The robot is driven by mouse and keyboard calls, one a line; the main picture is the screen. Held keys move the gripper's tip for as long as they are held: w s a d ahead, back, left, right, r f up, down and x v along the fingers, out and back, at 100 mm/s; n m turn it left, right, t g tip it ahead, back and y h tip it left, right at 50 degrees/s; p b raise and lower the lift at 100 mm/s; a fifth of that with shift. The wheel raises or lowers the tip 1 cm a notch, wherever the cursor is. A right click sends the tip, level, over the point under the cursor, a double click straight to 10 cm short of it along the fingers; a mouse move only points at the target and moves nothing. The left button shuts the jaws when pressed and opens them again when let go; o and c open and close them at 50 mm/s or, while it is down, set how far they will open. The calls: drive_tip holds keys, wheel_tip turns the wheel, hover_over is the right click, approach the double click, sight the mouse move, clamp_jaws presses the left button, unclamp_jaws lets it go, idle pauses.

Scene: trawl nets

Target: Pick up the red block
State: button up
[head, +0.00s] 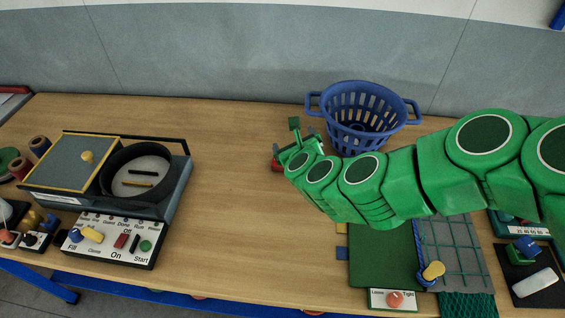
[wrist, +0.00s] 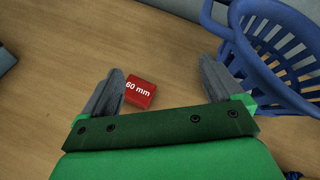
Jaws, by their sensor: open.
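The red block (wrist: 141,92), marked "60 mm", lies on the wooden table between the fingertips in the wrist view, closer to the left finger. In the head view only a small red part of the block (head: 276,165) shows beside my gripper; the rest is hidden. My gripper (wrist: 162,80) is open, with its two grey fingers spread apart and nothing held between them. In the head view my gripper (head: 290,148) is at the end of the green arm, left of the blue basket.
A blue basket (head: 361,105) with handles stands right of my gripper, close to the right finger in the wrist view. A machine with a round black bowl (head: 105,185) and a control panel (head: 112,240) stand at left. A green mat (head: 380,262) lies at front right. The table middle is clear.

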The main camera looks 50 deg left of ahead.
drive_tip(key=s+f+m+t, duration=0.1)
drive_tip(key=f+m, duration=0.1)
drive_tip(key=s+a+f+m+t+h, duration=0.1)
drive_tip(key=s+f+m, duration=0.1)
drive_tip(key=f, duration=0.1)
drive_tip(key=s+f+m+h, duration=0.1)
drive_tip(key=f+m, duration=0.2)
drive_tip(key=shift+s+a+f+t, duration=0.15)
drive_tip(key=shift+s+a+t, duration=0.15)
drive_tip(key=shift+t, duration=0.1)
drive_tip(key=shift+s+d+f+m, duration=0.1)
drive_tip(key=shift+s+f+m, duration=0.05)
drive_tip(key=shift+f+m, duration=0.25)
drive_tip(key=shift+t, duration=0.3)
drive_tip(key=shift+w+d+x, duration=0.1)
drive_tip(key=shift+x, duration=1.85)
drive_tip(key=shift+w+d+x, duration=0.1)
drive_tip(key=shift+x, duration=1.85)
drive_tip(key=shift+c, duration=0.2)
drive_tip(key=c, duration=1.1)
drive_tip(key=shift+o, duration=0.2)
drive_tip(key=shift+r, duration=0.15)
